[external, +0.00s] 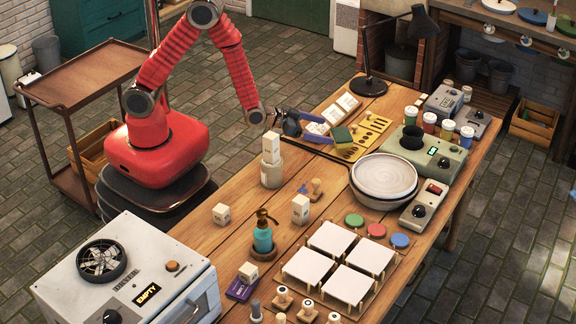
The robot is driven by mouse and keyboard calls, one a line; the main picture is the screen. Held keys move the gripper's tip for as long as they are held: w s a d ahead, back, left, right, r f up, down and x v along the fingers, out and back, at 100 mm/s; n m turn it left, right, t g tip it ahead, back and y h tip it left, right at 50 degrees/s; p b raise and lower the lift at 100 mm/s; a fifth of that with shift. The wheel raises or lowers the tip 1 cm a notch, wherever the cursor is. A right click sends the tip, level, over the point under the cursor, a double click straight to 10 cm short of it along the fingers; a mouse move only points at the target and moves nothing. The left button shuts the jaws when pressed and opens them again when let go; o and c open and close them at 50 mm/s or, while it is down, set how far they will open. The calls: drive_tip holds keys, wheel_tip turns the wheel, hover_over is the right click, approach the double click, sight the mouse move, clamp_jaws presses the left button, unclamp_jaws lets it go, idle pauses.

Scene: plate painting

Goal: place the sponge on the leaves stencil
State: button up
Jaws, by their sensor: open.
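My gripper (300,125) is open and reaches in low over the far side of the table from the left. The sponge (342,137), dark green on top, is just to the right of my gripper and apart from it as far as I can tell. It lies at the left part of a yellow plate with dark cut-outs (375,124), which looks like the stencil. The cut-out shapes are too small to name as leaves with certainty. The sponge covers or borders part of the yellow plate; I cannot tell which.
White cards (347,102) lie behind the sponge, near a black lamp (370,86). White plates (384,176), a grey-green device (430,151) and paint jars (429,122) are to the right.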

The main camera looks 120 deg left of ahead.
drive_tip(key=v, duration=0.3)
drive_tip(key=shift+s+d+r, duration=0.1)
drive_tip(key=shift+s+d, duration=0.1)
idle(0.7)
drive_tip(key=d+r+m+h, duration=0.1)
drive_tip(key=d+r+h, duration=0.1)
drive_tip(key=d+r, duration=0.2)
drive_tip(key=d+r+m+h, duration=0.2)
drive_tip(key=d+r, duration=0.3)
drive_tip(key=d, duration=0.5)
drive_tip(key=d+r+m+h, duration=0.1)
drive_tip(key=d+r+h, duration=0.2)
drive_tip(key=d+r, duration=0.2)
drive_tip(key=shift+d+m, duration=0.4)
drive_tip(key=shift+d, duration=1)
drive_tip(key=s+d+r+m+g+h, duration=0.1)
drive_tip(key=s+d+r+m+g, duration=0.1)
drive_tip(key=s+d, duration=0.4)
drive_tip(key=s+d+r+m+g+h, duration=0.1)
drive_tip(key=s+d+r, duration=0.4)
drive_tip(key=s, duration=0.9)
drive_tip(key=shift+d+m+g, duration=0.4)
drive_tip(key=shift+m, duration=0.2)
drive_tip(key=shift+r, duration=0.1)
